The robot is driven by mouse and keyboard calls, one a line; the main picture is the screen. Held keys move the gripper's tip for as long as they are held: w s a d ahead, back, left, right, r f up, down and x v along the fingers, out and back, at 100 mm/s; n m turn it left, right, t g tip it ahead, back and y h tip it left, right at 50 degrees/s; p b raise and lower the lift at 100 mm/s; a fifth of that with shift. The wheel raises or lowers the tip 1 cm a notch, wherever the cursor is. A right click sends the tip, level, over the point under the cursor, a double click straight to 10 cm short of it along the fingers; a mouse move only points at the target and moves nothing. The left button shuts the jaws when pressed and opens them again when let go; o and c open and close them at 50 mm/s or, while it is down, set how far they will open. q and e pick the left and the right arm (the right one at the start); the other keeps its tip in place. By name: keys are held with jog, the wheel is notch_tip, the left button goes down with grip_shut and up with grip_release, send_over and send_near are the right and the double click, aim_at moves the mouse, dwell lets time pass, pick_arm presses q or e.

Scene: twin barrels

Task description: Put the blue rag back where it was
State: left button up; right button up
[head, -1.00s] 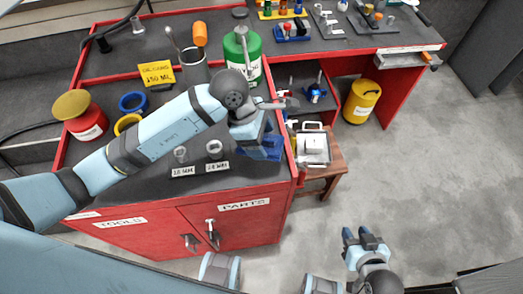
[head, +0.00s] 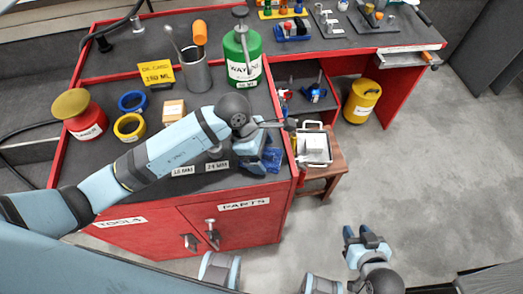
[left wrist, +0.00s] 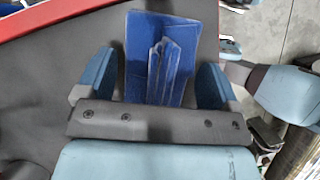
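The blue rag (head: 271,158) lies on the dark top of the red cabinet at its front right corner, partly hidden by my left gripper. In the left wrist view the rag (left wrist: 140,60) is a flat blue cloth with a raised fold in its middle. My left gripper (head: 260,161) is right over it. In the left wrist view its two blue fingers (left wrist: 155,82) are spread wide, one on each side of the rag, with gaps between them and the fold. My right gripper (head: 361,236) is open and empty above the floor, right of the cabinet.
Behind my left arm stand a green can (head: 243,62), a grey tool cup (head: 196,75), blue and yellow tape rolls (head: 129,125), a small box (head: 173,109) and a red can (head: 85,120). A wooden stool (head: 331,172) with a tray stands right of the cabinet.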

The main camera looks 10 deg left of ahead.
pick_arm(q)
jog(key=shift+o, duration=0.7)
jog(key=shift+r, duration=0.1)
jog(key=shift+r, duration=0.25)
jog(key=v, duration=1.1)
jog(key=shift+a+r, duration=0.15)
jog(key=shift+r, duration=0.15)
